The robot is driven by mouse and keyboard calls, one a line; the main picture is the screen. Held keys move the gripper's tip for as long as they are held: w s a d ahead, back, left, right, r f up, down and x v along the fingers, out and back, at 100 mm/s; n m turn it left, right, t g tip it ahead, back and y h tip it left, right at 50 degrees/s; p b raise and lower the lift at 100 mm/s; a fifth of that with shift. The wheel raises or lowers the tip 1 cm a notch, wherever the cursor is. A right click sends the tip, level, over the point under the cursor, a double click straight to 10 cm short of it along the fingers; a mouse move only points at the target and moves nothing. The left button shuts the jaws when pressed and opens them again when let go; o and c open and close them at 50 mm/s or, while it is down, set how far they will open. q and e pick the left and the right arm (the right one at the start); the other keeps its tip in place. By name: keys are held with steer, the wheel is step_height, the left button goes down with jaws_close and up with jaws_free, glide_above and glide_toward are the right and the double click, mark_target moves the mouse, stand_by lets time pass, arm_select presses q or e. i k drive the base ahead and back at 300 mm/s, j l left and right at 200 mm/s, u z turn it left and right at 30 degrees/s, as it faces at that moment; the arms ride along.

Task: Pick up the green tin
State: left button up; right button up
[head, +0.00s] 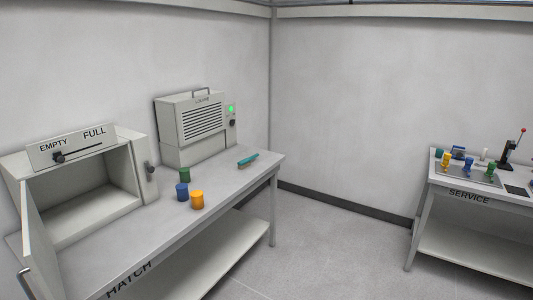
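The green tin (185,174) stands upright on the long grey table labelled HATCH (236,181), towards its back. A blue tin (182,192) stands just in front of it and hides part of its lower side. An orange tin (197,200) stands to the right of the blue one, nearer the front edge. Neither of my grippers shows in the head view.
An open box (128,209) marked EMPTY and FULL stands at left, its door swung forward. A louvred unit (190,150) with a green light stands behind the tins. A teal object (247,160) lies at right. A SERVICE table (430,180) stands far right; floor between is clear.

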mark_target(184, 174)
steer(key=i, duration=1)
steer(key=i+u, duration=0.15)
steer(key=i, duration=0.9)
steer(key=i+l+u, duration=0.15)
steer(key=i+u, duration=0.25)
steer(key=i+l+u, duration=0.25)
steer(key=u, duration=0.15)
steer(key=i+l+u, duration=0.25)
steer(key=u, duration=0.15)
